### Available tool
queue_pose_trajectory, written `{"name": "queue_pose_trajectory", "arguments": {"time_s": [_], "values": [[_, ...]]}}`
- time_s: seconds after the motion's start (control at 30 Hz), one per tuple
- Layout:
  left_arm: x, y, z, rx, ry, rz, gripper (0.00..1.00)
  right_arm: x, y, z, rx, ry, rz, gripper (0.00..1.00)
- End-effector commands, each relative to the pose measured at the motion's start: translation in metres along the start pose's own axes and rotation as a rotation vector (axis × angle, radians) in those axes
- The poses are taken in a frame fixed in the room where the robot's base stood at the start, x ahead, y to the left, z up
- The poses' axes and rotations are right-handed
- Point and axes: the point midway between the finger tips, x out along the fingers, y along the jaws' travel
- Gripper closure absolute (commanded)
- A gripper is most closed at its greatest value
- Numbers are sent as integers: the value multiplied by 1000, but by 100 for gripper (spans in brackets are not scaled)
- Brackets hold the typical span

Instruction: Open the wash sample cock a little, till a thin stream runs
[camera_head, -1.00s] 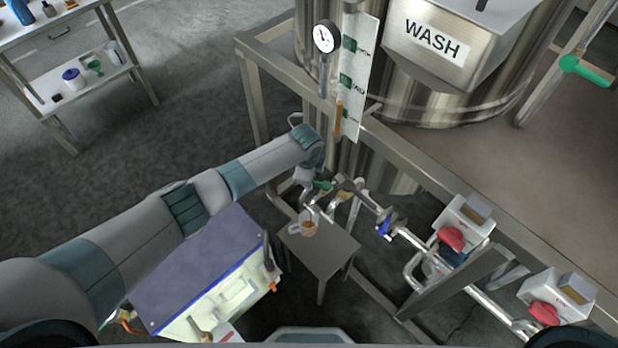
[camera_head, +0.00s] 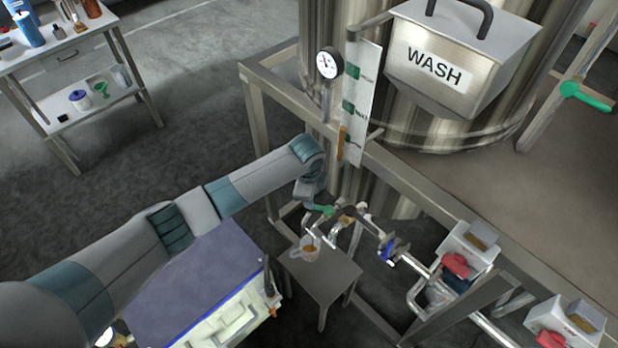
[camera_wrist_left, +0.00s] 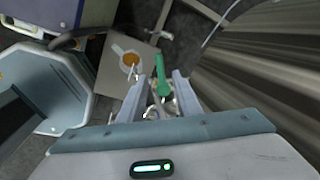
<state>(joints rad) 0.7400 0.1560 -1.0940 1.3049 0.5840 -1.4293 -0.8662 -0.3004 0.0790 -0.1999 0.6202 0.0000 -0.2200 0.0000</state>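The sample cock's green lever (camera_head: 322,210) is on the pipework below the WASH tank (camera_head: 434,66). My left gripper (camera_head: 313,204) is at this lever, but its fingers are too small to read in the head view. In the left wrist view the green lever (camera_wrist_left: 162,76) lies between the two fingers of my left gripper (camera_wrist_left: 162,84), which stand apart with gaps beside it. A clear jug (camera_head: 308,250) with amber liquid stands below the cock on a small table; it also shows in the left wrist view (camera_wrist_left: 128,58). I cannot make out a stream. My right gripper is not in view.
The small grey table (camera_head: 325,278) stands beside a purple-topped cabinet (camera_head: 195,285). A steel frame rail (camera_head: 420,205) runs above the pipes. A blue-handled valve (camera_head: 387,250) and red-knobbed boxes (camera_head: 455,265) are to the right. Open floor lies to the left.

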Motion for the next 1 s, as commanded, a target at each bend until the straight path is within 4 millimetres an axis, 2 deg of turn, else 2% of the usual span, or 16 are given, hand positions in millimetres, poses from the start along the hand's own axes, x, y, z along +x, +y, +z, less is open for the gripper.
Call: {"name": "queue_pose_trajectory", "arguments": {"time_s": [0.3,0.5,0.7,1.0], "values": [[-61,-1,0,1,1,-5,69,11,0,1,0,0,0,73],[-93,-1,0,0,0,-4,69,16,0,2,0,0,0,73],[-109,-1,1,0,-1,-2,69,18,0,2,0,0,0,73],[-112,0,1,0,-1,-1,69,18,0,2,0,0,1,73]]}}
